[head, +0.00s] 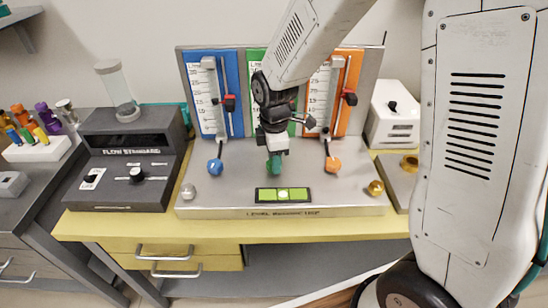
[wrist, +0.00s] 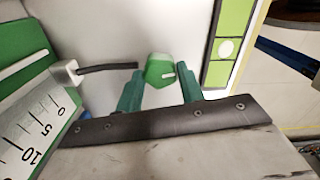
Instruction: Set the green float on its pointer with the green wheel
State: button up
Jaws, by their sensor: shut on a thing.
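The green wheel (wrist: 160,71) has a white mark and sits between the two teal fingertips of my gripper (wrist: 160,88) in the wrist view. My gripper is shut on it. In the head view my gripper (head: 274,160) reaches down in front of the middle green scale panel (head: 255,62), and my arm hides most of that panel. The lower end of the green scale (wrist: 38,122), with marks 0, 5 and 10, shows at the left of the wrist view. The green float and its pointer are hidden in the head view and I cannot make them out in the wrist view.
A blue wheel (head: 216,167) and an orange wheel (head: 333,164) flank my gripper. A level vial (head: 283,195) lies at the front. A dark flow standard (head: 128,170) stands left.

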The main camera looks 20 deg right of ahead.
jog(key=m, duration=0.4)
jog(key=shift+m, duration=1.8)
jog(key=shift+w, duration=0.1)
jog(key=shift+r, duration=0.1)
jog(key=o, duration=1)
notch_tip(320, 180, up, 8)
jog(key=shift+f, duration=0.15)
